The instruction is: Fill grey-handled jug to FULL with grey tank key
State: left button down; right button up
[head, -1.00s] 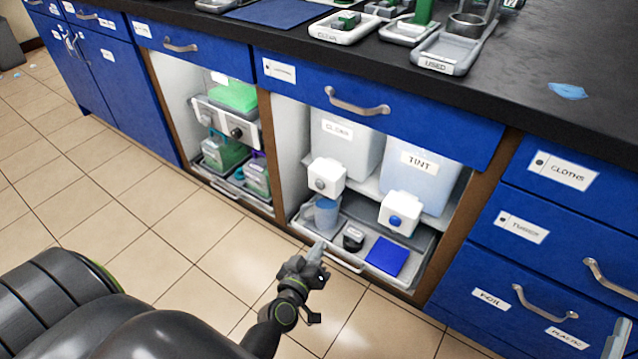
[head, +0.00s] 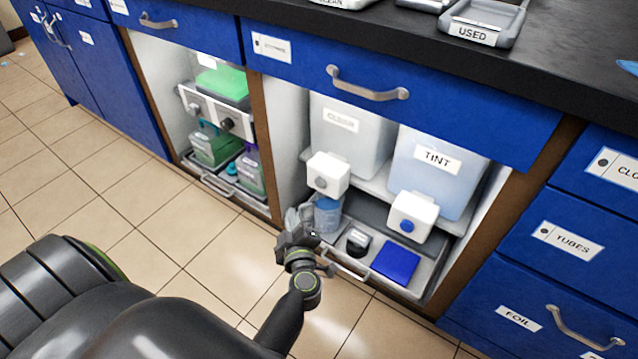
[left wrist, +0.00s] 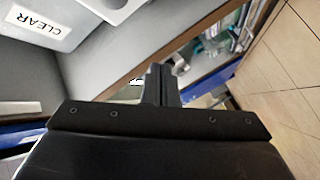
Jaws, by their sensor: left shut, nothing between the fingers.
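The jug (head: 327,214) stands on the pull-out tray beneath the CLEAR tank, and its body looks bluish. Its handle is hard to make out behind my fingers, and its fill level cannot be read. The CLEAR tank (head: 346,140) has a white tap block with a round grey key (head: 320,183) above the jug. My left gripper (head: 300,220) is shut and empty, just left of and in front of the jug; I cannot tell whether it touches. Its closed fingers (left wrist: 161,84) show in the left wrist view, where the jug is not recognisable. My right gripper is not in view.
The TINT tank (head: 437,172) with a blue key (head: 407,226) stands to the right. A small dark labelled item (head: 358,242) and a blue pad (head: 396,264) lie on the tray (head: 432,268). A left bay holds green-filled containers (head: 215,147). The tiled floor is clear.

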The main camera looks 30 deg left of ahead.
pick_arm(q)
jog(key=shift+w, duration=0.15)
jog(key=b, duration=0.2)
send_near(315, 183)
jog(key=shift+s+a+x, duration=0.15)
jog(key=shift+x, duration=0.75)
jog(key=shift+s+a+x, duration=0.15)
jog(key=shift+x, duration=0.7)
jog(key=shift+s+a+x, duration=0.1)
jog(key=shift+a+x, duration=0.1)
jog(key=shift+x, duration=0.7)
jog(key=shift+w, duration=0.1)
jog(key=shift+w, duration=0.3)
jog(key=shift+w+d, duration=0.1)
jog(key=shift+w, duration=0.45)
dwell(3.7)
